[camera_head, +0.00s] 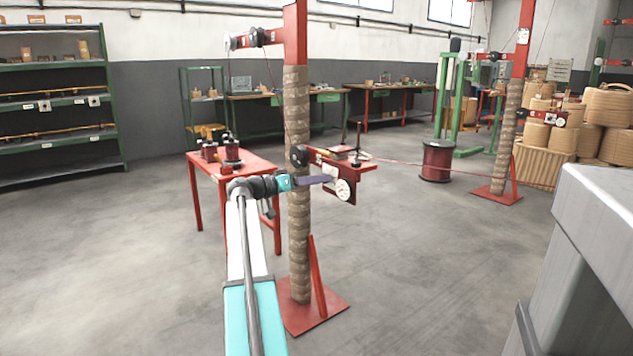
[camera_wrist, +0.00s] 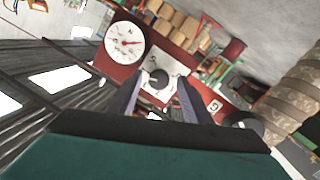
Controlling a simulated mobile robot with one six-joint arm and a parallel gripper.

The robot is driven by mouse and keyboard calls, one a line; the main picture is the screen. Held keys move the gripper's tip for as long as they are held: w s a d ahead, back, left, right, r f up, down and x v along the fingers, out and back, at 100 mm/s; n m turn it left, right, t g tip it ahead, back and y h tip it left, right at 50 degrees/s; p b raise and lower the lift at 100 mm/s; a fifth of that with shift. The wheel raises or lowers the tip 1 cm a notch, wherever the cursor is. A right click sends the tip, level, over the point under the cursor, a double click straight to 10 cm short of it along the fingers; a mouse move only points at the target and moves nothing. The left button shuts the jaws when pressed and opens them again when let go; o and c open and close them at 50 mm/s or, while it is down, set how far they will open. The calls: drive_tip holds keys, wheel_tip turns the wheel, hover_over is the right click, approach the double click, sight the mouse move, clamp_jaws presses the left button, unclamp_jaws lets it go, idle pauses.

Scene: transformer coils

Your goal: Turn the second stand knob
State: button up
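The near red stand has a rope-wrapped column (camera_head: 298,225) and a red bracket (camera_head: 367,165). On the bracket's panel, a small black knob (camera_wrist: 158,79) sits on a white marked plate (camera_wrist: 166,66). A round white dial gauge (camera_head: 343,189) is beside it, also in the wrist view (camera_wrist: 124,43). My gripper (camera_wrist: 158,85) is open, with its two dark fingers on either side of the knob. I cannot tell whether they touch it. In the head view, my gripper (camera_head: 328,179) is at the panel and partly hides the plate.
A red table (camera_head: 260,162) with coil parts stands left of the column. A black round part (camera_head: 298,156) juts from the bracket beside my wrist. A similar stand (camera_head: 505,130) is farther right. A grey cabinet (camera_head: 600,210) fills the right foreground. Open floor lies between.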

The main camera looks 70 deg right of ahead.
idle(0.3)
drive_tip(key=p+v, duration=0.3)
drive_tip(key=v, duration=1)
drive_tip(key=shift+w+a, duration=0.25)
drive_tip(key=shift+a, duration=0.1)
